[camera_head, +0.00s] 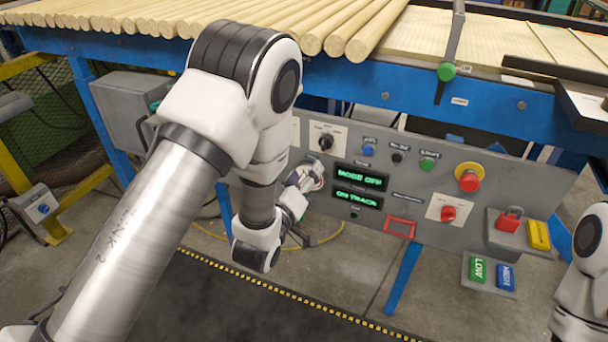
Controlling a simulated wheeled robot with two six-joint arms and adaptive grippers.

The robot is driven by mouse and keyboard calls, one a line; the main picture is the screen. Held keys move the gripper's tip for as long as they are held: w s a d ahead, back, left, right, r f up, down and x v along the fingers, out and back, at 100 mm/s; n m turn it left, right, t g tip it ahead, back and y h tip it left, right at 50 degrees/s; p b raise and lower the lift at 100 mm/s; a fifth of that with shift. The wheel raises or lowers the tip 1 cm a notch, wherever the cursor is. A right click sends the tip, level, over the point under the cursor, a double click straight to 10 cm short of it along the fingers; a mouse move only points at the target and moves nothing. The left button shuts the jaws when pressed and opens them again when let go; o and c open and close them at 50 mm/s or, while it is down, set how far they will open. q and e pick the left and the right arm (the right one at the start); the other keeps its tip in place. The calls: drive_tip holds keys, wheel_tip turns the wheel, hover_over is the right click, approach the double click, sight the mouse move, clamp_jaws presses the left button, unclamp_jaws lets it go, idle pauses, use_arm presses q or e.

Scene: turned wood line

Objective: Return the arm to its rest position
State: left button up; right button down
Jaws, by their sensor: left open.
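My left arm (140,240) comes in from the lower left, rises to a bent elbow near the wood and folds down in front of the control panel. My left gripper (309,174) is small and partly hidden behind my own wrist, close to the panel just left of the green displays. I cannot tell whether it touches the panel. It is open, and nothing shows in it. My right arm (583,265) shows only in part at the right edge, and its gripper is out of view.
The grey control panel (408,258) hangs below a blue table frame (420,92). Round wooden rods (300,30) lie above.

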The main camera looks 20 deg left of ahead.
use_arm(q)
drive_tip(key=s+a+f+m+g+y, duration=0.15)
drive_tip(key=s+f+g, duration=0.45)
drive_tip(key=s+f, duration=0.7)
drive_tip(key=s+a+f+m+g+h, duration=0.1)
drive_tip(key=s+a+f+g, duration=0.2)
drive_tip(key=s+f+g, duration=0.95)
drive_tip(key=s+f+m+p, duration=0.1)
drive_tip(key=s+f+m, duration=0.35)
drive_tip(key=s, duration=0.35)
wheel_tip(320, 180, up, 18)
drive_tip(key=p, duration=1.7)
drive_tip(key=shift+d+f, duration=0.2)
drive_tip(key=shift+f, duration=0.05)
drive_tip(key=shift+t, duration=0.25)
